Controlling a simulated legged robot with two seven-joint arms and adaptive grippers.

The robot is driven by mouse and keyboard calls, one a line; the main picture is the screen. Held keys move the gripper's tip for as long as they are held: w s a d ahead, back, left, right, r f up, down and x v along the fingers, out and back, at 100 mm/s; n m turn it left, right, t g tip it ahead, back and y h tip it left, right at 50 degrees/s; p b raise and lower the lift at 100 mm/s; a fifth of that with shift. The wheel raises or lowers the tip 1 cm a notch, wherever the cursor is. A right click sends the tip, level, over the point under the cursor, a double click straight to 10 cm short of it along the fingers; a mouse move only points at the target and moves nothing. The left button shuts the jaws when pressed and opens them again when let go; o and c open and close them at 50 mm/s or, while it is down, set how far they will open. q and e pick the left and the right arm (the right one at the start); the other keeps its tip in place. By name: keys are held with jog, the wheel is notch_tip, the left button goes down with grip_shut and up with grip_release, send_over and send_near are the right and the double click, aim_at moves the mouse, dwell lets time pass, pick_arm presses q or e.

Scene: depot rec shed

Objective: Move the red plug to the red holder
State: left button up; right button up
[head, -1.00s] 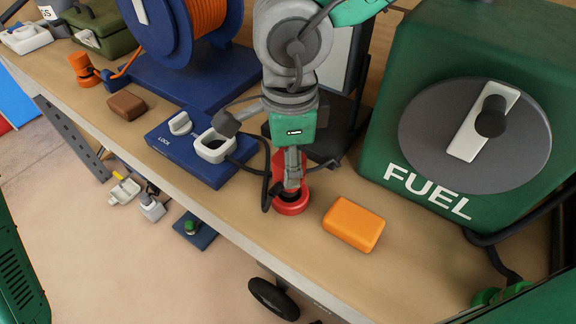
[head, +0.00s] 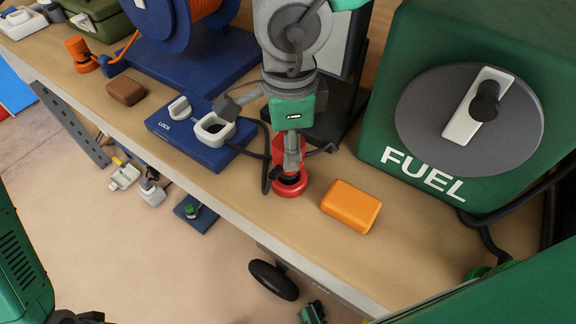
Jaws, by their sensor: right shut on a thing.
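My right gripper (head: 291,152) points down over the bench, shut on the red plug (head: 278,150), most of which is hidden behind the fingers. The red holder (head: 290,188), a round red ring with a dark middle, sits on the bench directly below the fingertips. The plug and holder overlap in the head view, so I cannot tell whether they touch or how deep the plug sits. A black cable loops down just left of the gripper. I do not see my left gripper.
A blue LOCK board (head: 200,142) with a white ring holder (head: 214,130) is to the left. An orange block (head: 351,206) lies close on the right. A green FUEL box (head: 405,55) stands at right. A brown block (head: 126,92) and a blue cable reel (head: 170,20) are farther left.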

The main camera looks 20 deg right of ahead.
jog(key=shift+w+f, duration=0.1)
jog(key=shift+f, duration=1.35)
dwell(0.4)
jog(key=o, duration=1.3)
jog(key=shift+o, duration=0.2)
